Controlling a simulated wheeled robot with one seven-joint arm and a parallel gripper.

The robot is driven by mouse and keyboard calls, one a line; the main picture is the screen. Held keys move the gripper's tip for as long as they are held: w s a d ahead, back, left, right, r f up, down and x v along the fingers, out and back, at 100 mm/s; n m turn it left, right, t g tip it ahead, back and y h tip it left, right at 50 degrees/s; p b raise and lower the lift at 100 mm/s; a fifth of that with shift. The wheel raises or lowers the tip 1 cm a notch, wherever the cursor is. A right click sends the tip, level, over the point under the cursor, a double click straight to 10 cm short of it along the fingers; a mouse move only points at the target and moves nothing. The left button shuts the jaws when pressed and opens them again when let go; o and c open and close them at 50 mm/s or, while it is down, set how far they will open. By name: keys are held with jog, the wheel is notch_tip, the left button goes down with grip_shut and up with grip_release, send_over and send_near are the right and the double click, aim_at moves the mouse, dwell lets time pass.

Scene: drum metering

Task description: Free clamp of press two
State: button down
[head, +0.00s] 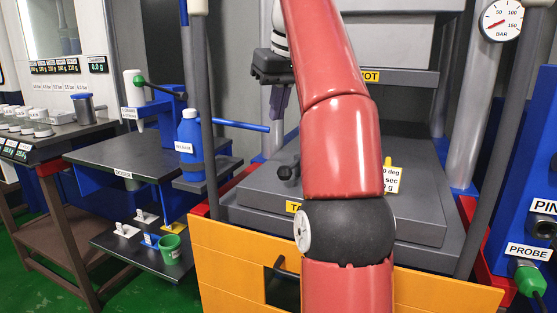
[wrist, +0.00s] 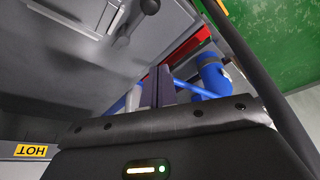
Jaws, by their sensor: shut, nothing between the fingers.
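A press with grey plates (head: 262,195) stands behind my red arm, which hides its middle. No number for the press can be read. A similar dark knob on a short lever (wrist: 147,7) shows at the top of the wrist view. My gripper (head: 278,112) points down, above the knob and apart from it. Its purplish fingers (wrist: 160,85) are together and hold nothing. The lower arm hides part of the block.
A yellow HOT label (head: 370,76) marks the upper plate. A blue rod (head: 240,125) reaches toward the press beside a blue RELEASE bottle (head: 188,145). A grey post (head: 200,100) stands at left, and a green-ended probe (head: 530,280) at right. An orange cabinet (head: 235,262) is below.

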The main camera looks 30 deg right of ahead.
aim_at(294, 164)
jog(key=x, duration=0.9)
jog(key=shift+w+f+b, duration=0.1)
jog(key=shift+f+b, duration=0.2)
jog(key=shift+f, duration=0.05)
jog(key=shift+s+f+b, duration=0.2)
jog(key=shift+s+b, duration=0.2)
jog(key=shift+s, duration=0.85)
jog(key=shift+s+d+f, duration=0.1)
jog(key=shift+s, duration=0.6)
jog(key=shift+s, duration=0.3)
jog(key=shift+s+d+f, duration=0.15)
jog(key=shift+s, duration=0.1)
